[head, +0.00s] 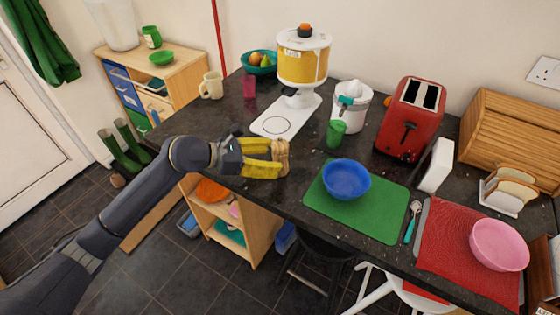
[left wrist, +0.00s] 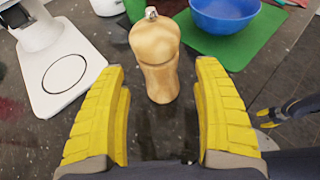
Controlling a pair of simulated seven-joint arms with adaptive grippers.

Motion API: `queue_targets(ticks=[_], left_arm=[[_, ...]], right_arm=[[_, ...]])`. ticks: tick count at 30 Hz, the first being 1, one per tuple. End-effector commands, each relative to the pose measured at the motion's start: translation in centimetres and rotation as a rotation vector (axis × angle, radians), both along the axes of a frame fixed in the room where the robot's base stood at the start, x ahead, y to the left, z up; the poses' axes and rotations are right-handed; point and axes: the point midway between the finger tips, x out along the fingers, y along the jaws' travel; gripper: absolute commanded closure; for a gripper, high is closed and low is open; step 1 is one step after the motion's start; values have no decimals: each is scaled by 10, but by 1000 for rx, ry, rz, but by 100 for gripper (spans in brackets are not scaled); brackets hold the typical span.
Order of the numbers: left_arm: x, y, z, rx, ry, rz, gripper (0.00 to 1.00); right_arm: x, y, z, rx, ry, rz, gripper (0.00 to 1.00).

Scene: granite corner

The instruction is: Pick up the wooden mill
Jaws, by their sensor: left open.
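The wooden mill (head: 282,157) is pale wood with a rounded head and a metal knob on top. It stands upright on the dark counter near the front edge, partly hidden by a finger in the head view. My left gripper (head: 275,159) is open, with its yellow fingers pointing at the mill. In the left wrist view the mill (left wrist: 156,62) shows centred between the fingertips (left wrist: 161,68), with a gap on each side. My right gripper (left wrist: 267,118) shows small at the right of that view; its opening is unclear.
A white food processor's base (head: 268,128) is behind the mill. A green cup (head: 335,133) and a blue bowl (head: 346,179) on a green mat (head: 380,218) stand to the right. The dark counter (head: 205,122) is fairly clear to the left.

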Motion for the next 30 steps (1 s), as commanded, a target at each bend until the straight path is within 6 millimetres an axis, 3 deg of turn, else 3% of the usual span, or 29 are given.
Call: queue_targets(ticks=[9, 19, 30], left_arm=[[9, -27, -11, -1, 1, 0, 32], [10, -28, -12, 0, 0, 1, 33], [10, -28, -12, -1, -1, 1, 76]], right_arm=[[0, 2, 0, 2, 1, -1, 56], [0, 2, 0, 1, 0, -1, 56], [0, -2, 0, -1, 1, 1, 56]])
